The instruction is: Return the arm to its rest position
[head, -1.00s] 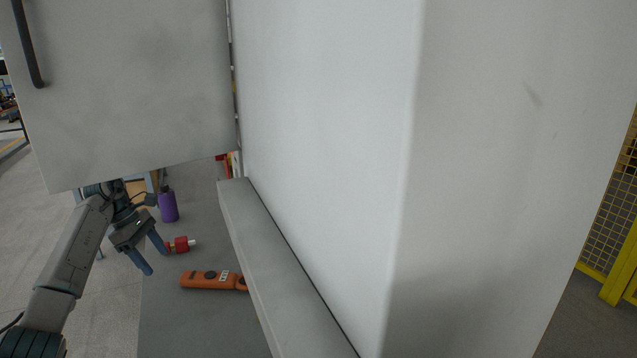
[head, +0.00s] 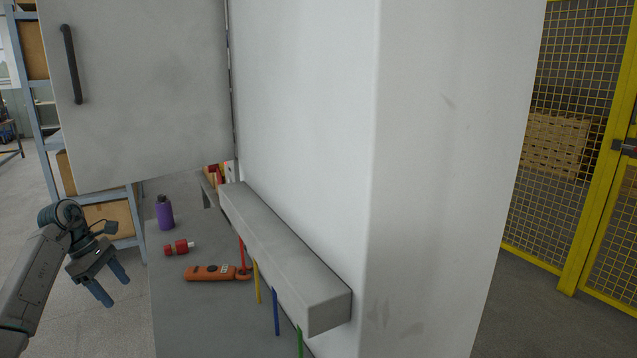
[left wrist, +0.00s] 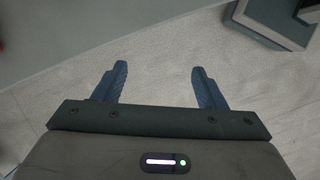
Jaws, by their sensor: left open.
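My left gripper (head: 112,286) is at the lower left of the head view, off the left side of the grey tabletop. Its two blue fingers are apart with nothing between them. In the left wrist view the open fingers (left wrist: 159,85) show above pale concrete floor. My left arm reaches in from the lower left edge. My right gripper is not in view.
A grey cabinet door (head: 145,95) with a black handle hangs open above. The grey tabletop (head: 190,320) bears a purple bottle (head: 165,213), a red item (head: 177,248) and an orange handheld device (head: 212,272). A grey ledge (head: 285,250) juts from a white housing (head: 310,110). Yellow fence (head: 572,230) stands right.

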